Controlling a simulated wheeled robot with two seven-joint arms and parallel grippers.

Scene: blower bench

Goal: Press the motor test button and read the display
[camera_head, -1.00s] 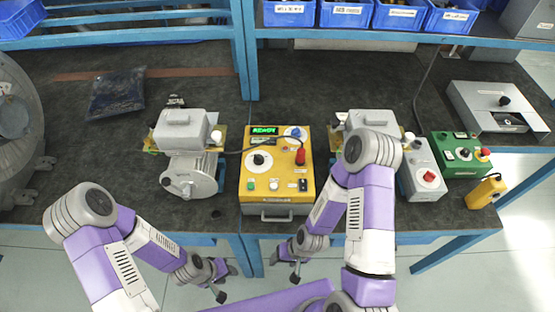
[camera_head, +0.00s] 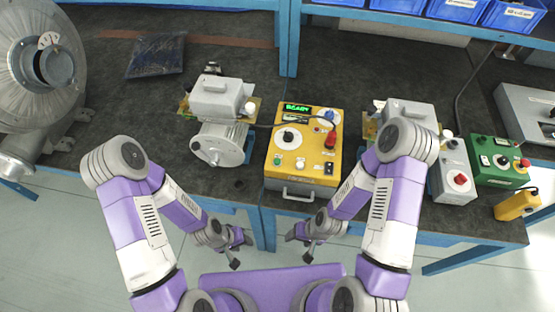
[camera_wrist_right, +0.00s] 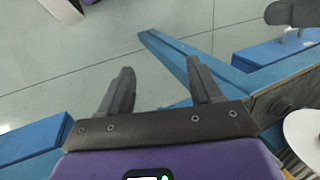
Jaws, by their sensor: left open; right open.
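The yellow motor tester (camera_head: 305,150) stands on the dark bench in the head view. Its lit green display (camera_head: 297,107) seems to read READY. The panel below has a black knob (camera_head: 288,138), a green button (camera_head: 277,160), a white button (camera_head: 300,163), a blue knob and a red connector (camera_head: 331,139). A grey motor (camera_head: 220,143) stands left of the tester, with a cable running to the tester. My left gripper (camera_head: 241,252) and my right gripper (camera_head: 299,247) hang in front of the bench edge, below the tester, both empty. The right wrist view shows my right fingers (camera_wrist_right: 162,90) apart over the floor.
A grey box with a red knob (camera_head: 455,180), a green box (camera_head: 497,160) and a yellow handheld device (camera_head: 517,205) stand at the right. A second motor unit is partly behind my right arm. A large metal blower (camera_head: 35,75) is at the left.

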